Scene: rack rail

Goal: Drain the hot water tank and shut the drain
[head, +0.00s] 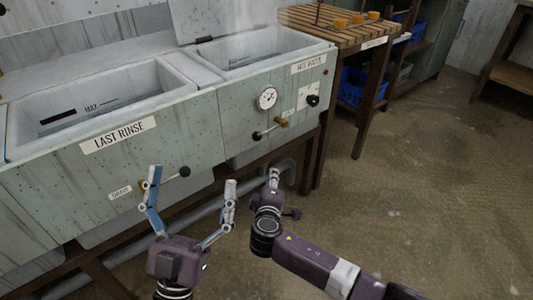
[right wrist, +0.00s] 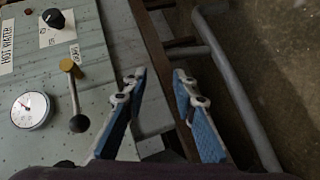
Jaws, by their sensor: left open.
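The hot water tank (head: 318,47) is at the upper middle of the head view, labelled HOT WATER (head: 309,63). I cannot tell its water level. Its drain valve is brass (head: 283,122) with a lever ending in a black ball (head: 257,135), pointing left along the panel; valve (right wrist: 68,65) and ball (right wrist: 79,123) also show in the right wrist view. My right gripper (head: 274,176) is below the valve; in the right wrist view its fingers (right wrist: 155,78) are apart and empty, clear of the lever. My left gripper (head: 190,188) is open and empty before the LAST RINSE panel.
The last rinse tank (head: 190,92) has its own black-ball drain lever (head: 184,171), close to my left gripper. A gauge (head: 267,98) and black knob (head: 312,100) sit by the hot water valve. Grey pipes (head: 205,204) run below. The floor (head: 430,170) at right is clear.

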